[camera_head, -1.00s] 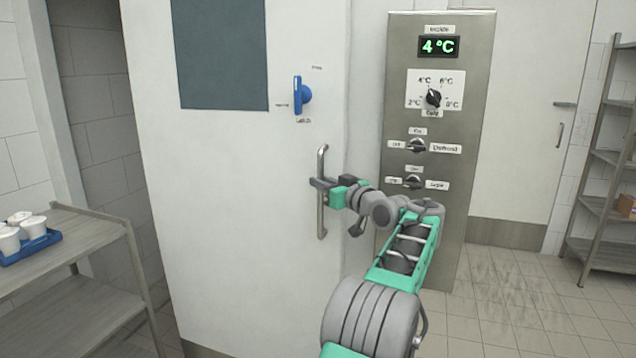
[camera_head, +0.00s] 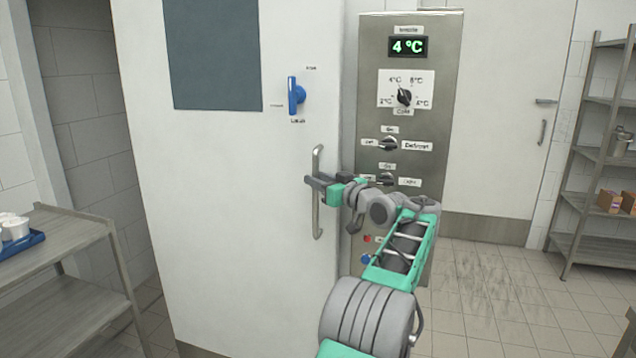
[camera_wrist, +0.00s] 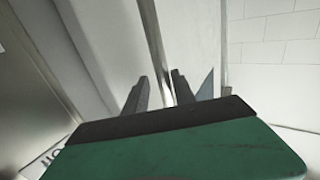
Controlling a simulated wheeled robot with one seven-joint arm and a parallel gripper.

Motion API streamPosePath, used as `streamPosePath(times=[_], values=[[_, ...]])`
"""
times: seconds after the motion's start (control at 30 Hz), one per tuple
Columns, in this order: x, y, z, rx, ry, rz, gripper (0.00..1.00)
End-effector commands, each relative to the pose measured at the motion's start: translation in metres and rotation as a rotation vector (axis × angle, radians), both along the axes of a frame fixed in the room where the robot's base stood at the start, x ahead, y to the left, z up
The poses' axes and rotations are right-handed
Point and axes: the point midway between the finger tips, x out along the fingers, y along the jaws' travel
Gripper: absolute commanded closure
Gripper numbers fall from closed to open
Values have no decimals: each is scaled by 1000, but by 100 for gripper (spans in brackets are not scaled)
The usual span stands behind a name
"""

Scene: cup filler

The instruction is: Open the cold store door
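The white cold store door (camera_head: 230,220) fills the middle of the head view. Its vertical metal handle (camera_head: 317,218) is near its right edge. My gripper (camera_head: 316,182) is at the handle's middle, with its fingers closed around the bar. In the wrist view the two dark fingers (camera_wrist: 158,90) lie on either side of the handle. A blue latch (camera_head: 295,95) above the handle stands upright. The door's right side edge shows and overlaps the control panel's left side, so the door looks slightly ajar. I cannot see the gap itself.
A steel control panel (camera_head: 408,100) reading 4 °C stands right of the door, close to my arm. A grey trolley (camera_head: 70,235) with a blue tray (camera_head: 22,243) of white cups is at the left. A shelf rack (camera_head: 590,195) stands at the right. Floor between is clear.

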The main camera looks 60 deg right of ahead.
Motion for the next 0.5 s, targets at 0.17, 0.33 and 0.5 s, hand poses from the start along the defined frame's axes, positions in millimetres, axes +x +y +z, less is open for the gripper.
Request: streamPosePath(times=[0.17, 0.33, 0.5], values=[[2, 1, -3, 5, 1, 5, 62], [-1, 2, -5, 8, 2, 5, 62], [-28, 13, -6, 7, 1, 0, 62]])
